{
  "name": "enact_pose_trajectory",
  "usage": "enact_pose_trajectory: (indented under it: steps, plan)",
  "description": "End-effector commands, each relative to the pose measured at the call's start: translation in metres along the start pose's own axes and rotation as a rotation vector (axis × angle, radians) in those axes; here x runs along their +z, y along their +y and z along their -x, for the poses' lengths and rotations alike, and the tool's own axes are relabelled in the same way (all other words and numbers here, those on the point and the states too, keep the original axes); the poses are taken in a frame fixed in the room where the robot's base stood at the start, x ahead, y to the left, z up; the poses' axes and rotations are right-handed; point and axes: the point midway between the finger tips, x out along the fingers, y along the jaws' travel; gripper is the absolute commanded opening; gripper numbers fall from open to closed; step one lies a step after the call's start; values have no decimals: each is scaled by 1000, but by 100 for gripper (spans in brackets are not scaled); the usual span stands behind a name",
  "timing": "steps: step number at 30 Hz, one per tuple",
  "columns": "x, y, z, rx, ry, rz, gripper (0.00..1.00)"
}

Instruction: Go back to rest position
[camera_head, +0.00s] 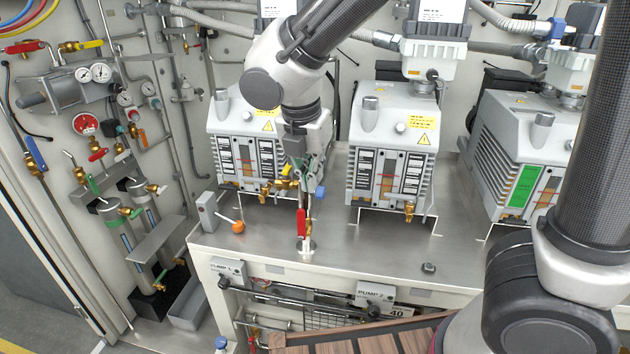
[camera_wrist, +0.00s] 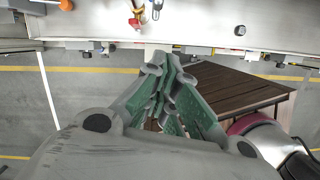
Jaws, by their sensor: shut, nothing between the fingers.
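My gripper (camera_head: 303,172) hangs from my arm in front of the left vacuum pump (camera_head: 232,122). Its fingers point down and overlap the pump's lower front in this view. In the wrist view my gripper (camera_wrist: 168,72) shows its green-padded fingers together, with nothing between them. A red-handled valve (camera_head: 301,222) stands on the steel bench below the fingers. It also shows at the top of the wrist view (camera_wrist: 134,22), apart from the fingers.
A middle pump (camera_head: 385,125) and a right pump (camera_head: 525,135) stand on the bench (camera_head: 330,245). A grey box with an orange-tipped lever (camera_head: 238,227) sits at the bench's left. Pipes and gauges (camera_head: 100,73) line the left wall. A brown slatted surface (camera_wrist: 225,95) lies below.

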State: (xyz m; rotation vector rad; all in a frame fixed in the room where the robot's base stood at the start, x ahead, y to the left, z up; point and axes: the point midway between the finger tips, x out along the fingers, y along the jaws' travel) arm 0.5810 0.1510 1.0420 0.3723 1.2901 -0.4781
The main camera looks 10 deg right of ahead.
Motion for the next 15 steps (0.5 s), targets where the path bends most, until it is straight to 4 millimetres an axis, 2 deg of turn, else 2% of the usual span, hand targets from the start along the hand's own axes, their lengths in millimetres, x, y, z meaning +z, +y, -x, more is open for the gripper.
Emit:
enact_pose_trajectory:
  steps: [9,15]
  plan:
    - [0,-2,55,5,0,1,0]
    - [0,-4,76,2,0,-3,0]
